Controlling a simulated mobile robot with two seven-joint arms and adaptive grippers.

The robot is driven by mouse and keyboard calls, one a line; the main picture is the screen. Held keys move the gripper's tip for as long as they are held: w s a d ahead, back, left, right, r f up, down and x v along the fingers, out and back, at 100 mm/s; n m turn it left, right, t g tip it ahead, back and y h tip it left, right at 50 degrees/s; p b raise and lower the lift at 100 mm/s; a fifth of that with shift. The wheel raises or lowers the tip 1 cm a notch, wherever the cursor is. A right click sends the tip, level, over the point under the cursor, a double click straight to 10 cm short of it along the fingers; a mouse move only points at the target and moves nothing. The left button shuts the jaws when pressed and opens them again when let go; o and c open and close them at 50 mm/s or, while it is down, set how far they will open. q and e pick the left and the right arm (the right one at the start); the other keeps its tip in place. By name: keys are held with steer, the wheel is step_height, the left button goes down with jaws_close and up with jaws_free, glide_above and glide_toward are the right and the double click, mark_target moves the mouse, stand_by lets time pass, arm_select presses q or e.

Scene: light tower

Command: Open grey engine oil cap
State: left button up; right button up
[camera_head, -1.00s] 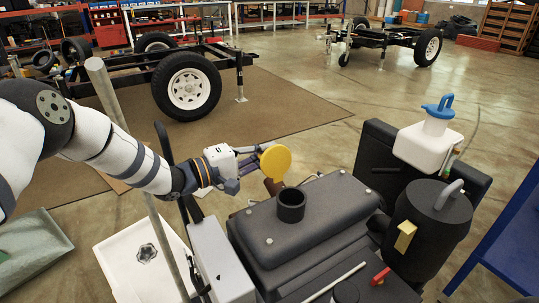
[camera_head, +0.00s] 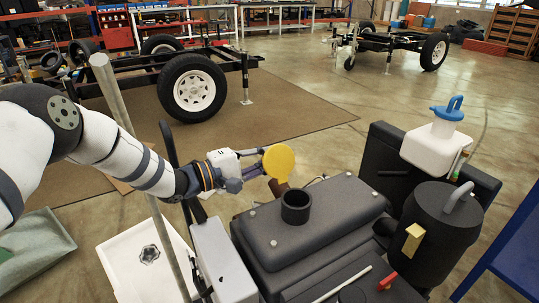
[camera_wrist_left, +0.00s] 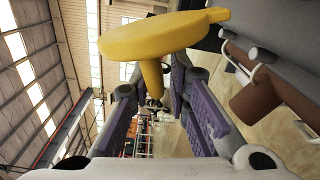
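No grey cap shows; a yellow round cap (camera_head: 278,161) with a short stem is in the air, left of and above the engine's open black filler neck (camera_head: 295,206). My left gripper (camera_head: 255,172) is at the cap's left side in the head view. In the left wrist view, the yellow cap (camera_wrist_left: 160,35) lies across the fingertips, its stem between the purple finger pads. The left gripper appears shut on that stem. The filler neck stands upright and uncovered on the dark grey engine cover (camera_head: 320,222). My right gripper is not in view.
A white reservoir with a blue cap (camera_head: 447,108) and a black canister (camera_head: 432,225) stand right of the filler neck. A metal pole (camera_head: 150,190) rises beside my left arm. A white tray (camera_head: 150,255) lies at the lower left. Open floor extends behind the engine.

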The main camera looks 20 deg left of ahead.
arm_select(q)
steer(key=shift+o, duration=0.5)
steer(key=v, duration=1.2)
